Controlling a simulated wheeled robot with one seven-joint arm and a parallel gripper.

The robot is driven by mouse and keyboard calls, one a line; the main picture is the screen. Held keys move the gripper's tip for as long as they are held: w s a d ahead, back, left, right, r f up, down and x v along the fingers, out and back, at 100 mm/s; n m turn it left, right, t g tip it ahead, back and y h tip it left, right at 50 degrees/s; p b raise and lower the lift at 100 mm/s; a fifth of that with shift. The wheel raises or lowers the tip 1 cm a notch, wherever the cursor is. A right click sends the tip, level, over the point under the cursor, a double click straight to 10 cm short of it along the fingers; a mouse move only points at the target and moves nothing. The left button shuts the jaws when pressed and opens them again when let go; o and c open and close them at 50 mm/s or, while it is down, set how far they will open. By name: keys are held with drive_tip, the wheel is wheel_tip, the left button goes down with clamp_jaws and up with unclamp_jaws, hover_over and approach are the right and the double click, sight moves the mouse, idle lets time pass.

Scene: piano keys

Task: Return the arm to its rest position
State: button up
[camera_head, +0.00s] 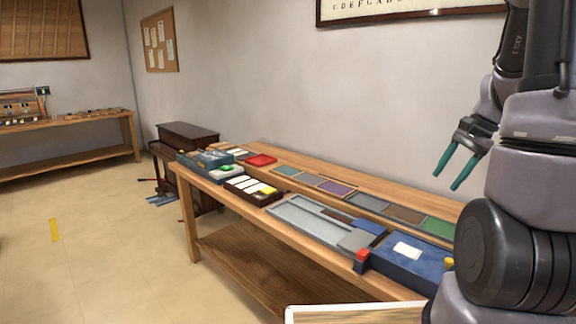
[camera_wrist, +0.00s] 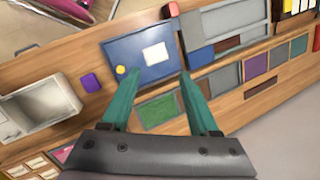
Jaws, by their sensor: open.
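My gripper (camera_head: 453,170) is raised at the right of the head view, above the far side of the long wooden workbench. Its two teal fingers are apart with nothing between them. In the wrist view my gripper (camera_wrist: 158,92) points toward the bench, with the blue box (camera_wrist: 134,70) and the green mat (camera_wrist: 158,111) beyond and between the fingers. My dark and grey arm fills the right edge of the head view and hides the bench's near right end. The gripper touches nothing that I can see.
The workbench (camera_head: 262,222) holds a blue box (camera_head: 411,268), a grey tray (camera_head: 309,220), a dark tray of white blocks (camera_head: 252,190) and coloured mats. A piano-like cabinet (camera_head: 187,136) stands behind its far end. The tiled floor (camera_head: 95,240) at left is open.

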drive_tip(key=s+a+r+n+t, duration=0.2)
drive_tip(key=s+a+r+n, duration=0.2)
drive_tip(key=s+a+r, duration=0.2)
drive_tip(key=s+a+r+n+t+h, duration=0.1)
drive_tip(key=s+a+r+n+t, duration=0.2)
drive_tip(key=a+r, duration=0.8)
drive_tip(key=s+r+n, duration=0.1)
drive_tip(key=s+n, duration=0.1)
drive_tip(key=shift+s+a+r+t+h, duration=0.2)
drive_tip(key=shift+s+r+t+h, duration=0.1)
drive_tip(key=shift+s, duration=0.1)
drive_tip(key=shift+d, duration=0.1)
